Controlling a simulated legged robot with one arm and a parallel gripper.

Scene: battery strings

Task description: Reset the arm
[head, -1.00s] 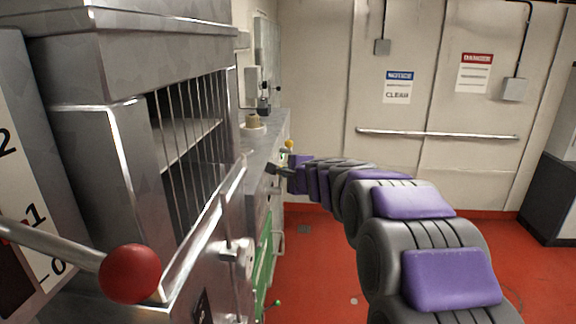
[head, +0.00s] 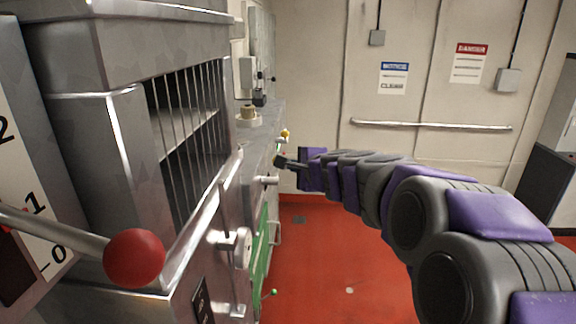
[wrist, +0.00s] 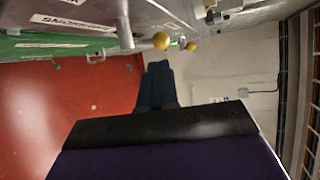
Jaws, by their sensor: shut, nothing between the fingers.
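My arm, in grey and purple segments, reaches from the lower right of the head view toward the middle. My gripper (head: 281,161) is at its far end, close to the right side of the grey metal cabinet (head: 262,180). In the wrist view my gripper (wrist: 158,68) shows as dark fingers together, with nothing between them. Beyond the fingertips are a yellow knob (wrist: 162,41) and a metal bar. In the head view a yellow knob (head: 284,134) is just above my gripper. I cannot tell if the fingers touch anything.
A lever with a red ball (head: 134,258) stands at near left, beside a barred cage (head: 190,120). A green panel (head: 259,250) is low on the cabinet. A rail (head: 430,126) crosses the back wall. Red floor (head: 330,270) is open below the arm.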

